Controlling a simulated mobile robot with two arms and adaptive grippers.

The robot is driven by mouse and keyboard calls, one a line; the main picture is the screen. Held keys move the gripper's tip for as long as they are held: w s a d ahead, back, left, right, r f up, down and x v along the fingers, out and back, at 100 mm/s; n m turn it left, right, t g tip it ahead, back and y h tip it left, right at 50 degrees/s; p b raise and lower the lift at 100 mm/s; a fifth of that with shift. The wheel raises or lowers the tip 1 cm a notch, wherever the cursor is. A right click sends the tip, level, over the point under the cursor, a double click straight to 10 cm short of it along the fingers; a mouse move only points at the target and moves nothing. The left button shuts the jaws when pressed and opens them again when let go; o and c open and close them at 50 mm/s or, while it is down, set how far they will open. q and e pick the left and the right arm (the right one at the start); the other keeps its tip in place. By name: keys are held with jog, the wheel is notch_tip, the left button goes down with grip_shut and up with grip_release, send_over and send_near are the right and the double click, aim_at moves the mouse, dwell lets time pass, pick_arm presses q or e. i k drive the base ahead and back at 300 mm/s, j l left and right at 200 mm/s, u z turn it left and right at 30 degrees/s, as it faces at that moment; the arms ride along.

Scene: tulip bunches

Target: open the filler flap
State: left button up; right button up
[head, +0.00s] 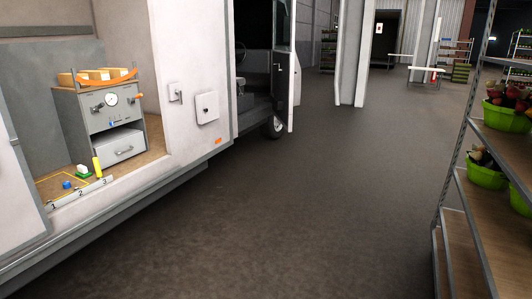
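The filler flap (207,107) is a small whitish square panel on the side of the white van (190,60). It has a small dark round spot near its middle and looks shut, flush or nearly flush with the body. It sits to the right of a small handle plate (175,92) and left of the open cab doorway. Neither of my grippers shows in the head view, so their state and distance from the flap are hidden.
The van's open side bay holds a grey cabinet (103,118) with a gauge and drawer. A cab door (286,85) stands open. A shelf rack (462,190) with green pots (487,172) stands at right. The floor (310,200) between is clear.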

aim_at(207, 106)
jog(key=i+l, duration=0.1)
jog(key=i, duration=4.75)
jog(key=j+u, duration=0.05)
jog(key=j, duration=0.05)
